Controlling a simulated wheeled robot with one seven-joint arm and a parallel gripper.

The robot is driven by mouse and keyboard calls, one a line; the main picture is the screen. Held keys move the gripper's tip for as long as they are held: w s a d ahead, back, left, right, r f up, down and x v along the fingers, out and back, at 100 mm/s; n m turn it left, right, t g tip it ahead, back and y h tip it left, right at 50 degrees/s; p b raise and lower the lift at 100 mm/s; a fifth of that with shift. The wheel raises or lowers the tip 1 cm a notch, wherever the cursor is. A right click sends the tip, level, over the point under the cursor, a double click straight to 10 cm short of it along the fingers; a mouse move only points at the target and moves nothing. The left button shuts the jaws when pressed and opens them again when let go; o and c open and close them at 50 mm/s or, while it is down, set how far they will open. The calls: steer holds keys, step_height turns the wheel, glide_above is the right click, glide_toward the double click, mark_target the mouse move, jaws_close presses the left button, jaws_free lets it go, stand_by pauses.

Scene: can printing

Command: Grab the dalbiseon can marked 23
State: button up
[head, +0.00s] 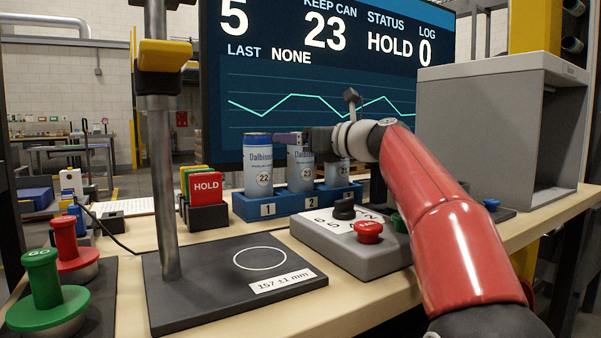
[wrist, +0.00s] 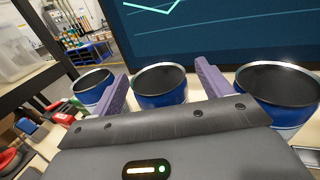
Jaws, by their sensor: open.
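The can marked 23 (head: 306,172) is a blue and white Dalbiseon can. It stands upright in slot 2 of the blue rack (head: 282,206), in the middle of a row of three. My gripper (head: 289,138) is at the height of its top, hiding part of its upper side. In the wrist view my gripper (wrist: 163,78) is open, with a purple finger on each side of the middle can (wrist: 162,98). I cannot tell whether the fingers touch it. The can marked 22 (head: 258,165) is at the left. A third can (head: 338,173) at the right is partly hidden by my gripper.
The screen (head: 310,75) behind shows KEEP CAN 23 and HOLD. In front are a grey box with a red button (head: 368,232) and a dark plate with a post (head: 167,190). A red HOLD block (head: 206,187) stands left of the rack. A grey cabinet (head: 470,130) is at right.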

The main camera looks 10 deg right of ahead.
steer(key=c, duration=1.3)
steer(key=shift+r, duration=0.1)
